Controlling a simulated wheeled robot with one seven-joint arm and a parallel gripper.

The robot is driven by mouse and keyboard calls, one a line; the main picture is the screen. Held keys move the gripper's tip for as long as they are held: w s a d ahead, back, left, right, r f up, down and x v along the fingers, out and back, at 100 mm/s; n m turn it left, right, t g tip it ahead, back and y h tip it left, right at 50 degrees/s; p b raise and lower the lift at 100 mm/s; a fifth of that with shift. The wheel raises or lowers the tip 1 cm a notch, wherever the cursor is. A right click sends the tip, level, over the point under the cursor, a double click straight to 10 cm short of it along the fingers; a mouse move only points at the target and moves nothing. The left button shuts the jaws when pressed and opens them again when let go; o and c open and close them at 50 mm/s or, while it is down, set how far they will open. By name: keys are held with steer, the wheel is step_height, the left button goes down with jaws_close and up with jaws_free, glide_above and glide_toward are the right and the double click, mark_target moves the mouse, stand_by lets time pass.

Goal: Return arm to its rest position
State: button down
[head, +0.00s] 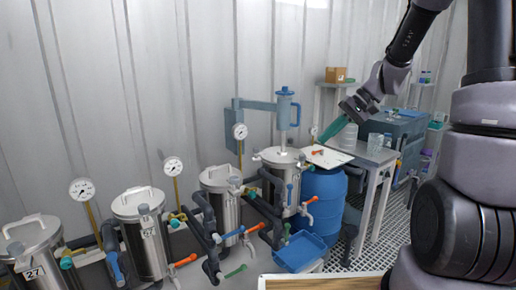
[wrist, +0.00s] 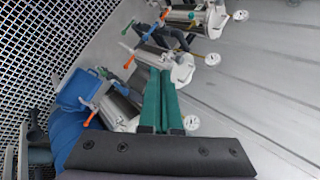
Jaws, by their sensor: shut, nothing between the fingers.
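My gripper (head: 333,130) hangs from my arm at the upper right in the head view, in the air above the blue barrel and the small table. Its two green fingers are together with nothing between them. In the wrist view my gripper (wrist: 161,78) points toward the row of vessels, with the fingers side by side. The steel vessels (head: 140,240) stand in a row along the wall; the one nearest my gripper is the rear vessel (head: 279,180). The fingertips are apart from it in the head view.
A blue barrel (head: 324,200) stands beside a grey table (head: 376,163) holding clear cups. A blue tray (head: 299,251) lies in front of the barrel. Pressure gauges (head: 173,166) and coloured valve handles stick out along the vessels. A blue lifting post (head: 284,106) rises behind the rear vessel.

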steer(key=s+d+r+m+t+h, duration=0.1)
steer(key=s+d+r+t+h, duration=0.1)
steer(key=s+r, duration=0.5)
steer(key=s+d+r+m+t+h, duration=0.1)
steer(key=s+d+r+t+h, duration=0.1)
steer(key=s+r+t+h, duration=0.2)
steer(key=shift+s+d+r, duration=0.3)
steer(key=shift+s+r, duration=1.25)
steer(key=shift+s, duration=1.7)
